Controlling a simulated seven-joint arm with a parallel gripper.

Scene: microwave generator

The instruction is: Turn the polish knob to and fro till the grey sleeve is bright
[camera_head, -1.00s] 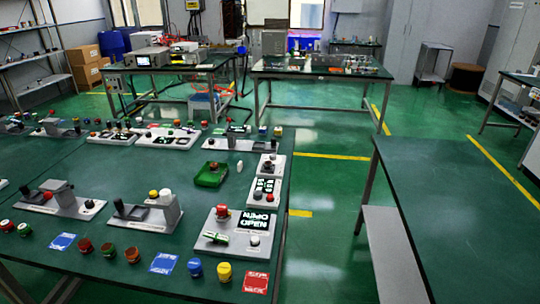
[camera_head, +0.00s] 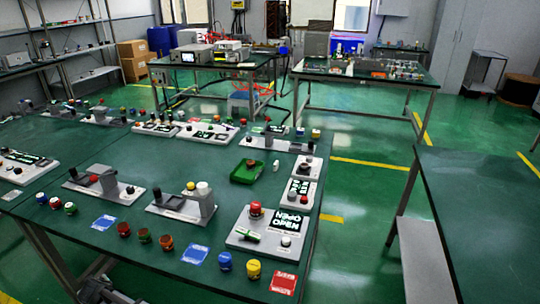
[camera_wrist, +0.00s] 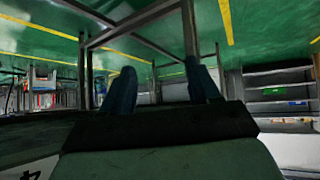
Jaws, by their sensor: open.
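My gripper (camera_wrist: 161,82) shows only in the wrist view, with two dark blue fingers apart and nothing between them. It hangs over the floor and table legs, not at any knob. In the head view, grey fixtures with knobs stand on the green table: one with a grey upright block and a white knob (camera_head: 203,188), another with a red knob (camera_head: 109,178). I cannot tell which knob is the polish knob or which part is the grey sleeve. Labels are too small to read.
The green table (camera_head: 225,275) carries several panels, loose caps and coloured cards. A panel with a lit display (camera_head: 288,223) stands at its front right, behind a red card (camera_head: 283,284). A green tray (camera_head: 247,172) sits mid-table. A bare table (camera_head: 485,225) is at right, with floor between.

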